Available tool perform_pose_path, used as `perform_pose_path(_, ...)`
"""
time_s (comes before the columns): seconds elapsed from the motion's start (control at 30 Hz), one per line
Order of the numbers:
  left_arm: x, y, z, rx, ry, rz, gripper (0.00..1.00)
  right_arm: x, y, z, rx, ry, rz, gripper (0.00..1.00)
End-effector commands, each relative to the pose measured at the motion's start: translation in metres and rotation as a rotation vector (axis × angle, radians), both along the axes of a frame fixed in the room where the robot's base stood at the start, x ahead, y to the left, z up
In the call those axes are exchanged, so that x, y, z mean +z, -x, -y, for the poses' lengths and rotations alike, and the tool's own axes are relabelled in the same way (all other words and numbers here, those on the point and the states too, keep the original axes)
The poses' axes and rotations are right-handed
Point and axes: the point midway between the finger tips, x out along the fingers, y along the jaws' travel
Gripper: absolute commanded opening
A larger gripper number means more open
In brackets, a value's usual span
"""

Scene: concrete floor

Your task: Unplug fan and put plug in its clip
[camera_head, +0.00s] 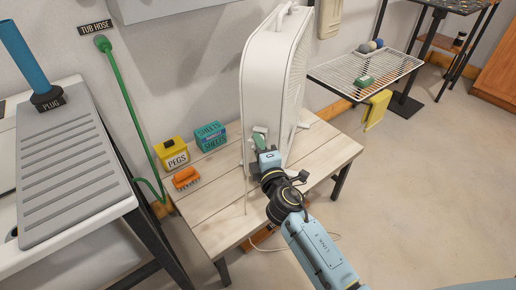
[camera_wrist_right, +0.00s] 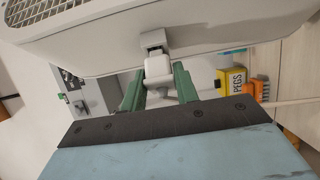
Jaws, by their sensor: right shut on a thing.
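The white box fan (camera_head: 268,90) stands upright on the wooden table. My right gripper (camera_head: 260,138) is at the fan's narrow side, its green fingers closed on a white plug. In the right wrist view the plug (camera_wrist_right: 158,68) sits between the fingers (camera_wrist_right: 158,90). A small grey clip (camera_wrist_right: 153,42) on the fan's side (camera_wrist_right: 90,52) is right at the plug's far end; I cannot tell whether the plug is seated in it. A thin pale cord (camera_wrist_right: 290,101) runs off to the right. My left gripper is not in view.
On the wooden table (camera_head: 222,217) stand a yellow PEGS box (camera_head: 172,152), a teal box (camera_head: 210,136) and an orange brush (camera_head: 185,177). A grey ribbed drainboard (camera_head: 70,170) is at left, a green hose (camera_head: 125,100) beside it. A wire rack (camera_head: 345,72) stands behind right.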

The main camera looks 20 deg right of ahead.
Motion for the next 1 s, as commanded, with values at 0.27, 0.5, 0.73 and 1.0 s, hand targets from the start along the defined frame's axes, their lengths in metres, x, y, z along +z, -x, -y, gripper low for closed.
perform_pose_path(0.27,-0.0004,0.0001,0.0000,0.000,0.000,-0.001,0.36,0.0001,-0.0059,0.0043,0.000,0.001,0.000,0.03)
perform_pose_path(0.5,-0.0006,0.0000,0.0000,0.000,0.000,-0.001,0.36,0.0001,-0.0091,0.0067,-0.001,0.001,0.000,0.38)
perform_pose_path(0.73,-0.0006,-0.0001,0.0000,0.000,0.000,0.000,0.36,0.0000,-0.0089,0.0066,-0.001,0.001,0.000,0.56)
perform_pose_path(1.0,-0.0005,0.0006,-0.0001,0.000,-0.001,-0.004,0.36,-0.0003,-0.0087,0.0064,-0.001,0.001,0.000,0.56)
